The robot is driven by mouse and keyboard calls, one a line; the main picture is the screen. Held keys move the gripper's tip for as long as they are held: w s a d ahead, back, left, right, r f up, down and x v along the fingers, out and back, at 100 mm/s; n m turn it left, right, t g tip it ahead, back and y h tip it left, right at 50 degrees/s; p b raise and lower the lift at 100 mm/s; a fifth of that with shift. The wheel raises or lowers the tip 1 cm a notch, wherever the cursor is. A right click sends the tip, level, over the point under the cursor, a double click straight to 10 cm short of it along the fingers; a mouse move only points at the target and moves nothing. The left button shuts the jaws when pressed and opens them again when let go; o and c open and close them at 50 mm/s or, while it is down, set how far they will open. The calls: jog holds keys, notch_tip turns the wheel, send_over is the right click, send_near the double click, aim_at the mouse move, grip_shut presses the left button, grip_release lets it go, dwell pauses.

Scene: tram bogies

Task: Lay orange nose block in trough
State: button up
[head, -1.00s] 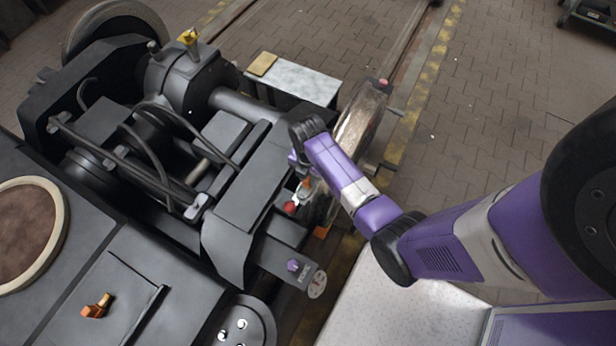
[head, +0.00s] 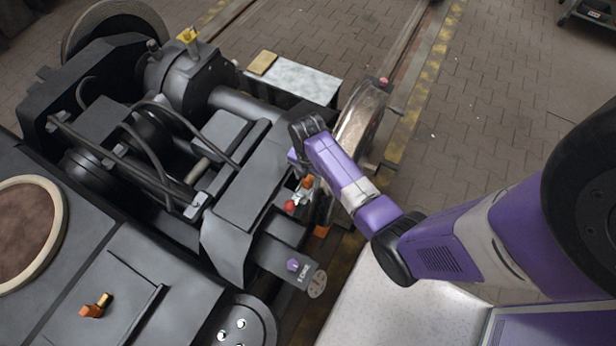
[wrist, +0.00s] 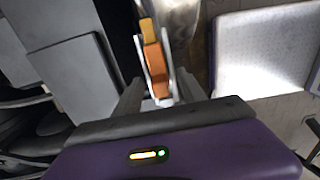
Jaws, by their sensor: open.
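In the wrist view an orange block (wrist: 157,72) with a yellow-orange end lies between two thin pale metal walls, which look like the trough (wrist: 147,82). My gripper (wrist: 160,88) is open, its grey fingers apart on either side of these walls, with no clear contact on the block. In the head view the orange block (head: 308,182) shows small beside the bogie frame, below my wrist. My fingertips are hard to make out there. A second orange piece with a tan nose (head: 95,306) lies on the dark plate at lower left.
A red knob (head: 290,206) sits close to the block. The dark bogie frame (head: 245,190) is left of my arm and a wheel (head: 362,125) is behind it. A pale bench (head: 295,80) stands at the back.

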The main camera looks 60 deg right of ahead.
notch_tip(320, 180, up, 7)
jog(key=shift+f, duration=0.1)
dwell(0.7)
